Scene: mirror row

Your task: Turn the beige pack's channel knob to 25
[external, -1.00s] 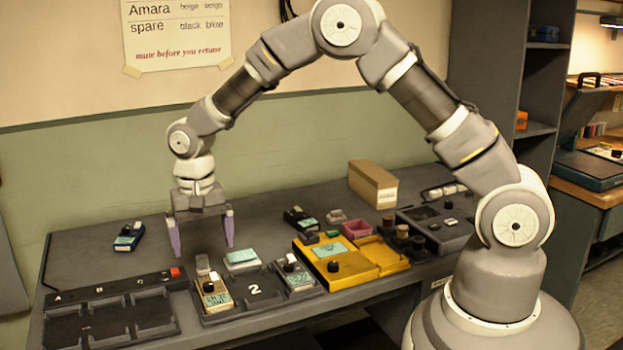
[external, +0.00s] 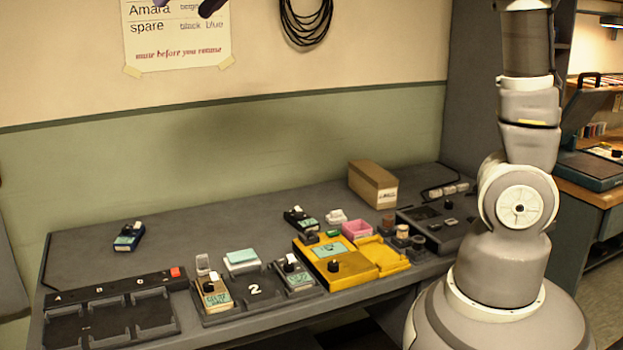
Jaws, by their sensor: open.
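The beige pack (external: 217,299) sits in the left slot of the tray marked 2 (external: 240,311). It has a pale green display on its face and a dark knob with a white part near its top end. The display digits and the knob's setting are too small to read. My gripper (external: 186,4) shows only as two purple fingertips at the top edge, apart and empty, in front of the wall sign and high above the desk. The rest of my gripper is out of frame.
A grey pack (external: 294,275) stands in the tray's right slot, with a pale block (external: 241,260) behind. A blue pack (external: 129,237) and a black pack (external: 300,219) lie farther back. A yellow unit (external: 336,264) is to the right, an empty tray (external: 105,322) to the left.

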